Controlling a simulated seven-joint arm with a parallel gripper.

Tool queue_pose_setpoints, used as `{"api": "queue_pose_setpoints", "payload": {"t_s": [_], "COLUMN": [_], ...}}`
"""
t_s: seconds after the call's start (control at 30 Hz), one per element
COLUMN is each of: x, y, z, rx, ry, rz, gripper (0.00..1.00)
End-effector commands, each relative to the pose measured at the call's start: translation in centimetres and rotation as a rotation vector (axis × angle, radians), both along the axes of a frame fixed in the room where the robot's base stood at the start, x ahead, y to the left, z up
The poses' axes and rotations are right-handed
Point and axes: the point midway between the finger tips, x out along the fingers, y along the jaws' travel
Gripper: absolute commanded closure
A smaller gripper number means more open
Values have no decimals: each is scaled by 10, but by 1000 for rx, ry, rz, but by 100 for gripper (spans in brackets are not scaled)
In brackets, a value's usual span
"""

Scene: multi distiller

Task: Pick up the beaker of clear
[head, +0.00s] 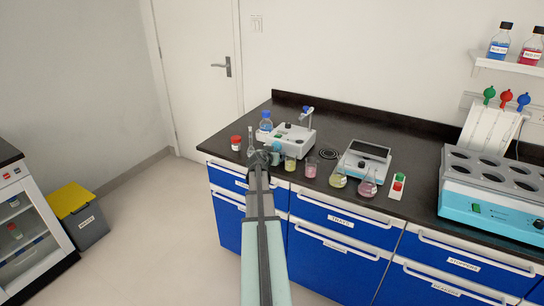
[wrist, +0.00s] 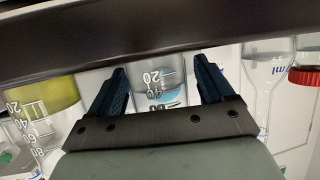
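In the wrist view a clear glass beaker (wrist: 158,82) with white volume marks stands between the two dark fingers of my gripper (wrist: 160,68). Its contents look colourless to faintly bluish. The fingers are apart on either side of it, with a visible gap to the glass. In the head view my gripper (head: 265,154) is at the counter's front edge, and it partly hides the beaker (head: 276,158). A beaker of yellow liquid (wrist: 48,98) is beside it in the wrist view, and also shows in the head view (head: 290,163).
A pink beaker (head: 311,169), a yellow flask (head: 338,179) and a pink flask (head: 368,187) stand rightward along the front edge. A tall-necked flask (head: 250,141) and red-capped bottle (head: 236,143) stand left. A stirrer (head: 292,139) and a scale (head: 363,160) are behind.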

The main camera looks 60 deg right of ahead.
Motion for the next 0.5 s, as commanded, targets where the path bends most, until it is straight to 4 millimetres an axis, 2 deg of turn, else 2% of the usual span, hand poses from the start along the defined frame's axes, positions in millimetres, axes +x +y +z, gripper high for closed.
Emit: {"api": "queue_pose_setpoints", "payload": {"t_s": [0.07, 0.5], "x": [0, 0], "y": [0, 0], "z": [0, 0], "rx": [0, 0], "ry": [0, 0], "rz": [0, 0], "gripper": [27, 69]}}
